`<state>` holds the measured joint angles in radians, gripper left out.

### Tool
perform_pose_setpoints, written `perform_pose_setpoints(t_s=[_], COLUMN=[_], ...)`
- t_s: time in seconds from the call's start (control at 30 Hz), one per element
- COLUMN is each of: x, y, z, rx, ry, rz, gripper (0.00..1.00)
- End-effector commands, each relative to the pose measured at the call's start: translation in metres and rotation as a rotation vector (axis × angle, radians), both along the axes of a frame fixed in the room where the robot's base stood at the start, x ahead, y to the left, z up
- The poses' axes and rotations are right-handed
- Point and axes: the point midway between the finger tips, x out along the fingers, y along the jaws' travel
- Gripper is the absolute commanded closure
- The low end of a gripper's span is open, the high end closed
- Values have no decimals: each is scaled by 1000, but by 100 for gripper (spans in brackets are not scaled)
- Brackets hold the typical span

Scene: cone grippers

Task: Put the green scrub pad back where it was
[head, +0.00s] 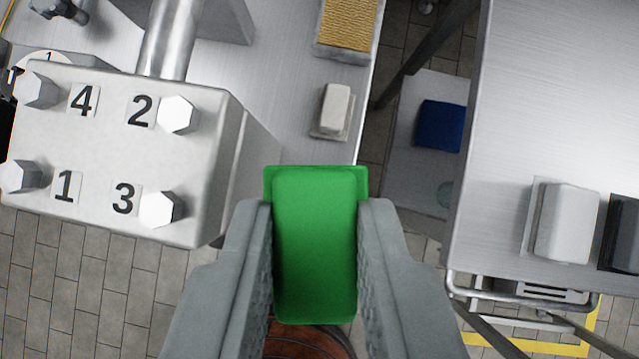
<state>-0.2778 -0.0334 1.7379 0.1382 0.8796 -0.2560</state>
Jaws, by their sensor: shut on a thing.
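The green scrub pad (315,245) is a bright green block with a thin, wider flange at its far end. It is in the lower middle of the head view. My gripper (315,235) is shut on it, with one grey finger along each long side. The pad is held in the air and hides part of what lies below it. The place where it was before cannot be told from this view.
A metal block with numbered bolts (120,150) stands close on the left. A small whitish pad (335,110) and a yellow-topped box (346,25) sit on the metal table (290,110). A second table (560,90) at right bears a white pad (565,225) and a dark one (625,232). A blue pad (440,125) lies lower, between the tables.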

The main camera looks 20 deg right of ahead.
Motion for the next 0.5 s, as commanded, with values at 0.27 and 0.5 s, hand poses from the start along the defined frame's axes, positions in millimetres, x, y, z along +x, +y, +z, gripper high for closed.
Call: perform_pose_setpoints(t_s=[0.27, 0.5], x=[0, 0], y=[0, 0], z=[-14, -63], rx=[-1, -1], ry=[3, 3], rz=[1, -1], gripper=[97, 97])
